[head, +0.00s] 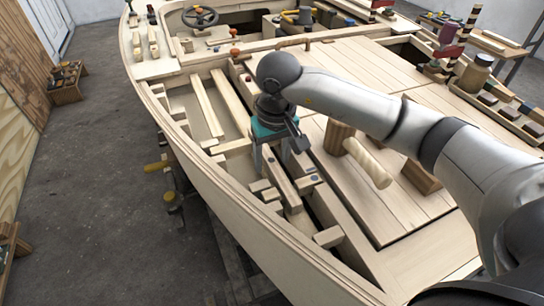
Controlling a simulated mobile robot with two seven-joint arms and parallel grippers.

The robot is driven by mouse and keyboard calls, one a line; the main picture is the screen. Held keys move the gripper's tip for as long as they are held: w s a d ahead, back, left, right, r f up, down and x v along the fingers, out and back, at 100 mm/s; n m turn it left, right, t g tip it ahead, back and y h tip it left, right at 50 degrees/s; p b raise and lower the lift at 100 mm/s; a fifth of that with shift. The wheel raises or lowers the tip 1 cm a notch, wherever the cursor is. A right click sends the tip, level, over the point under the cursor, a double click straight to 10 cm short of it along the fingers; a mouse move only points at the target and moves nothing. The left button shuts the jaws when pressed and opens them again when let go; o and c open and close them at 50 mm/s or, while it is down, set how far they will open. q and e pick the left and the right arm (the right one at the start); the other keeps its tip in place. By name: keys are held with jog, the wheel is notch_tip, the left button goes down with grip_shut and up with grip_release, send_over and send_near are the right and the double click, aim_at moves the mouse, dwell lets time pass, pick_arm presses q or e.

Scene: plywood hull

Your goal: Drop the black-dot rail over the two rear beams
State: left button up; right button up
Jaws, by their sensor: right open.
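My right gripper (281,142) reaches in from the right over the open side bay of the wooden hull. It is open and points down, close to the far end of a pale rail (284,188). I cannot tell whether its fingers touch this rail. No black dot can be made out on the rail, as the gripper covers its far end. Short cross beams show in the bay, one (230,147) left of the gripper and one (328,237) nearer to me. Which are the two rear beams is unclear. My left gripper is out of view.
Two long pale strips (207,106) lie farther along the bay. A mallet (368,163) lies on the planked deck (440,205). The hull's raised edge (215,185) borders the bay on the left.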

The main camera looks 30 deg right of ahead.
notch_tip(320, 180, up, 15)
jog(key=s+p, duration=0.1)
jog(key=p, duration=0.3)
jog(key=shift+s, duration=0.4)
jog(key=shift+a, duration=0.1)
